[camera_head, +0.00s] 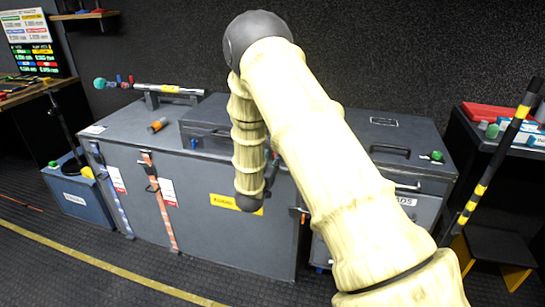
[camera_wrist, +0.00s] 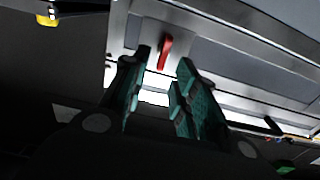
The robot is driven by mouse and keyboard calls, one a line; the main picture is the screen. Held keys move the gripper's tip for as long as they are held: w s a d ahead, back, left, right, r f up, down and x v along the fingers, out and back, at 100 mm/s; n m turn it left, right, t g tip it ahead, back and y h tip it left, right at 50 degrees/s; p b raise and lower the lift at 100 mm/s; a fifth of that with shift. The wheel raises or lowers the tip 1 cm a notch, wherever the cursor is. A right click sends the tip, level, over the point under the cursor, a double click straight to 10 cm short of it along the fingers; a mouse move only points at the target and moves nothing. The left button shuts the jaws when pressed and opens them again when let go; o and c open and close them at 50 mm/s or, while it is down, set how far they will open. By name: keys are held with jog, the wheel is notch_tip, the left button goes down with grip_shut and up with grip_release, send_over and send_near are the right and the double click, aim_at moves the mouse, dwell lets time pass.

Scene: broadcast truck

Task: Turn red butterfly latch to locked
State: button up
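The red butterfly latch (camera_wrist: 165,52) shows in the wrist view as a small red handle on a light grey metal face. It lies just beyond the gap between my fingertips, standing nearly upright and slightly tilted in the picture. My gripper (camera_wrist: 162,75) is open, with one teal-padded finger on each side of the gap and nothing between them. The fingers look apart from the latch; the exact distance is hard to judge. In the head view my arm hides the latch and most of my gripper.
A large grey case (camera_head: 215,215) fills the middle, with orange and blue straps on its front. A grey drawer unit (camera_head: 417,212) stands right of it. A striped pole (camera_head: 490,165) leans at the right. A blue bin (camera_head: 75,190) stands left. The floor in front is clear.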

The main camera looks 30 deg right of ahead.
jog(key=shift+x, duration=1.05)
jog(key=shift+c, duration=0.4)
grip_shut()
jog(key=shift+s+d+f+m+b, duration=0.25)
jog(key=shift+f+m+b, duration=0.1)
jog(key=shift+m+b, duration=2.25)
jog(key=shift+s+d+f+m+b, duration=0.1)
jog(key=shift+s+f+m+b, duration=0.2)
jog(key=shift+m+b, duration=2.3)
jog(key=shift+s+d+f+m+b, duration=0.3)
jog(key=shift+m+b, duration=1.15)
jog(key=shift+m, duration=2.25)
jog(key=shift+w+a, duration=0.1)
